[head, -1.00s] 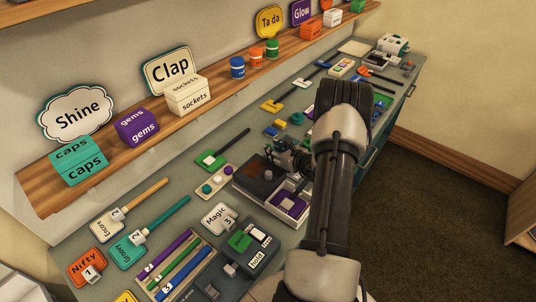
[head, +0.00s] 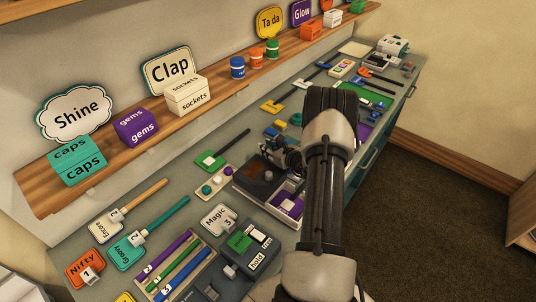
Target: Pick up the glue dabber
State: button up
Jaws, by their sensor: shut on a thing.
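My gripper (head: 285,157) is at the back edge of a dark tray (head: 238,189) in the middle of the bench. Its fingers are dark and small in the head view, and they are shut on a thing. That thing is almost wholly hidden by the fingers and my arm; I take it to be the glue dabber, but its shape and colour do not show clearly. The tray has a dark section with a brown pad and a small pale round spot (head: 268,175). Its front compartment holds a purple piece with a white block (head: 289,204).
A green card with a black handle (head: 212,160) and a white strip with round knobs (head: 215,182) lie left of the tray. A dark "hold" box (head: 252,255) stands in front. A wooden shelf with a white "sockets" box (head: 187,95) runs behind. My arm covers the bench's right middle.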

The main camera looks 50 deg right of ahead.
notch_tip(320, 180, up, 20)
jog(key=p, duration=0.3)
dwell(0.4)
dwell(0.5)
